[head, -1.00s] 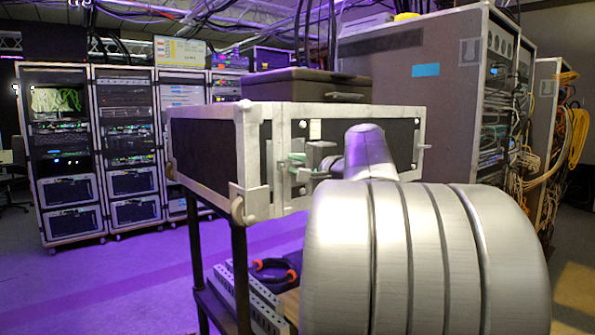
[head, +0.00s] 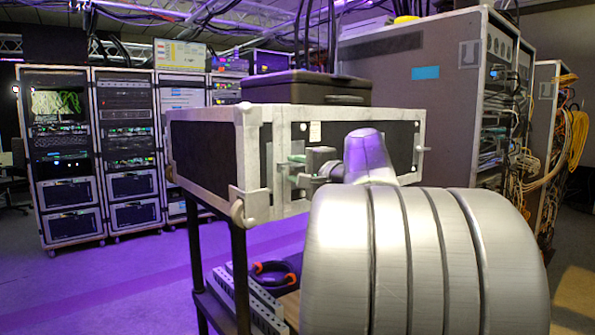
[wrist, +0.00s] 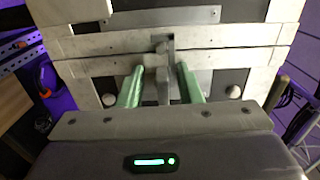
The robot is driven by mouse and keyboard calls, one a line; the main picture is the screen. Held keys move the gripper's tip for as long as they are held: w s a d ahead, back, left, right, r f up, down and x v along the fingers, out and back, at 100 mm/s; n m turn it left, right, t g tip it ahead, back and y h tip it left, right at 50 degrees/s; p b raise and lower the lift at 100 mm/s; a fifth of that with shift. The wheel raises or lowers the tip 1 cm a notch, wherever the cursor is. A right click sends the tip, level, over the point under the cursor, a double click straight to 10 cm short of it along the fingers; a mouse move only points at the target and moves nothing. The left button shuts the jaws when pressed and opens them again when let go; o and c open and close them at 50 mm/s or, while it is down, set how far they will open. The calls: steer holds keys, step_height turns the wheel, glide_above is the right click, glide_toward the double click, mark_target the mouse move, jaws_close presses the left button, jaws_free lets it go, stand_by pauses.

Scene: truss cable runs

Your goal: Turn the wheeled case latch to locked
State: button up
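The wheeled case (head: 207,151) is a black box with pale metal edging, standing on a dark-legged stand. Its front face also fills the top of the wrist view (wrist: 90,48). The latch (wrist: 166,62) is a small grey metal lever on that face, pointing roughly up and down in the wrist view. My gripper (wrist: 160,68) has its two green fingers on either side of the latch, with gaps showing, so it is open. In the head view my gripper (head: 297,159) is at the case front, where the latch is hard to make out.
A dark box (head: 305,87) lies on top of the case. Orange-handled pliers (head: 273,271) and perforated metal rails (head: 252,303) lie on the shelf below. Tall equipment racks (head: 128,150) stand at the back left, and a large grey rack (head: 405,95) stands behind at right.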

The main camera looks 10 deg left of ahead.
steer(key=v, duration=1.3)
steer(key=shift+s+d, duration=0.25)
steer(key=shift+d, duration=0.05)
steer(key=shift+w+a, duration=0.1)
steer(key=x, duration=1.3)
steer(key=shift+w+a+r, duration=0.1)
steer(key=shift+w+a, duration=0.1)
steer(key=shift+a, duration=0.05)
steer(key=shift+d, duration=0.1)
